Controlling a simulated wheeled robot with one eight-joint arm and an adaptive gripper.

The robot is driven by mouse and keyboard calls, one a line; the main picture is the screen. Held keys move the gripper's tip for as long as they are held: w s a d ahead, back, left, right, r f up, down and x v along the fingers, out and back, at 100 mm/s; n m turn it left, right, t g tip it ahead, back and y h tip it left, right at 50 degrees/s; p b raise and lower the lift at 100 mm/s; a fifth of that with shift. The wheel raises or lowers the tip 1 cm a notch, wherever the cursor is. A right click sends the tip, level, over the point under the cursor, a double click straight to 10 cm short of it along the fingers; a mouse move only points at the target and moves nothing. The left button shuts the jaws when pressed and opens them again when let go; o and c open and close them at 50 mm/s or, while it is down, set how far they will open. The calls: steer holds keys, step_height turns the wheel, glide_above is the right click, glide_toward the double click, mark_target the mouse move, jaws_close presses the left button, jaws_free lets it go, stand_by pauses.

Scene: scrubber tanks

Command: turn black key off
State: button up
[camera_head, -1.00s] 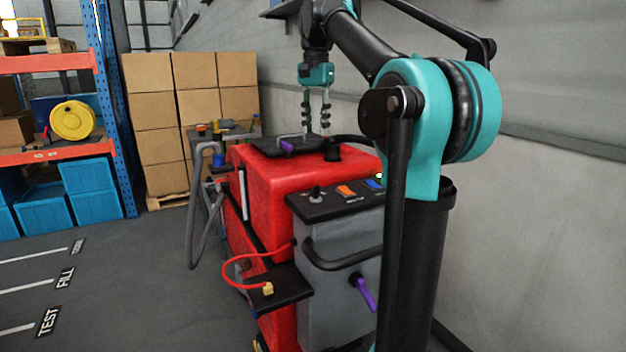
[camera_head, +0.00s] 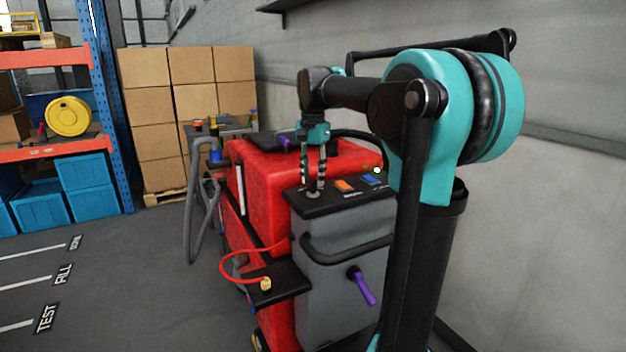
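The black key (camera_head: 314,190) sits on its round base on the dark top panel (camera_head: 335,201) of the grey box, at the panel's left end. My gripper (camera_head: 314,182) points straight down over the key. Its two dark fingers are apart, with a visible gap between them, and their tips come down on either side of the key. The fingertips partly hide the key. I cannot tell whether they touch it, or how the key is turned.
An orange switch (camera_head: 345,185) and a blue switch (camera_head: 371,179) are right of the key. A red tank (camera_head: 270,190) stands behind. A black bar handle (camera_head: 350,250) and a purple lever (camera_head: 362,286) are on the box's front. The floor at left is clear.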

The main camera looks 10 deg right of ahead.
steer(key=shift+f, duration=0.6)
jaws_close()
steer(key=n, duration=0.5)
steer(key=shift+n, duration=0.4)
steer(key=n, duration=0.6)
stand_by(0.4)
